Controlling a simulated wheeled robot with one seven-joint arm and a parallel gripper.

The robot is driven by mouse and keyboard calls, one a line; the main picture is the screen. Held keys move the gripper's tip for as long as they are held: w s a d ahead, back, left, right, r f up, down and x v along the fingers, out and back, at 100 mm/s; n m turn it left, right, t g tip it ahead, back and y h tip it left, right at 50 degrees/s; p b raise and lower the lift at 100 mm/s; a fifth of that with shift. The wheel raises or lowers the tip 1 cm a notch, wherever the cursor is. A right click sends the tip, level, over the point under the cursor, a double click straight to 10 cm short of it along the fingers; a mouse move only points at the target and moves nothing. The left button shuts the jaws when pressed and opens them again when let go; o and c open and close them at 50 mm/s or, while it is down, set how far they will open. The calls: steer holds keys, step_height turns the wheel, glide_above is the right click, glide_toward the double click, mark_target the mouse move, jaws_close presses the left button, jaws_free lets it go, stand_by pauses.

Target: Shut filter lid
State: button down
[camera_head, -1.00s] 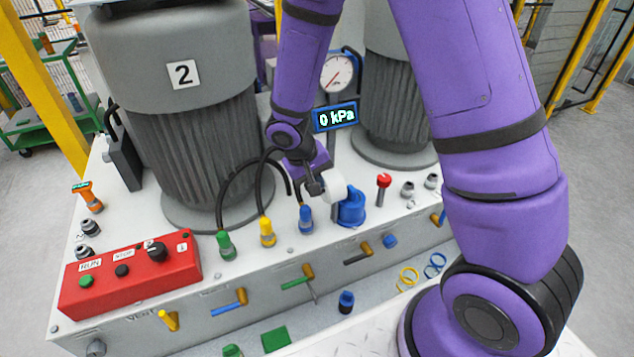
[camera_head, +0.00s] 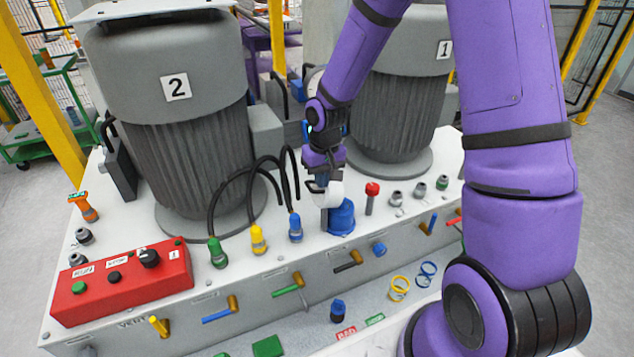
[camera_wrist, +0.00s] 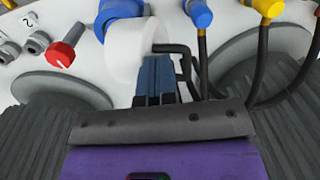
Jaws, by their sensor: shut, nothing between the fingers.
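The filter is a blue round housing (camera_head: 342,217) on the white bench top, with a white round lid (camera_head: 332,194) standing on edge at its side, not lying flat over it. In the wrist view the blue housing (camera_wrist: 120,12) is at the top, and the white lid (camera_wrist: 128,52) is in front of it. A dark bent bar shows beside the lid. My gripper (camera_head: 318,186) is shut and empty, pointing down close by the lid. In the wrist view its fingertips (camera_wrist: 156,68) overlap the lid's lower edge; I cannot tell whether they touch it.
A red knob (camera_head: 371,190) stands right of the filter. Blue (camera_head: 295,228), yellow (camera_head: 258,240) and green (camera_head: 218,253) hose fittings stand left, with black hoses arching behind. Motors 2 (camera_head: 185,160) and 1 (camera_head: 400,100) rise behind. A red control box (camera_head: 122,283) is front left.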

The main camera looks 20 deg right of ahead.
mark_target(333, 182)
steer(key=shift+d+f+y, duration=0.1)
steer(key=shift+d+y, duration=1.8)
steer(key=shift+d, duration=0.2)
steer(key=d+f+y, duration=0.6)
steer(key=d+y, duration=0.2)
steer(key=shift+y, duration=0.4)
steer(key=shift+d+f, duration=0.1)
steer(key=a+r+v, duration=0.1)
steer(key=r+v, duration=0.1)
steer(key=v, duration=0.9)
steer(key=shift+d+r, duration=0.25)
steer(key=shift+r, duration=0.05)
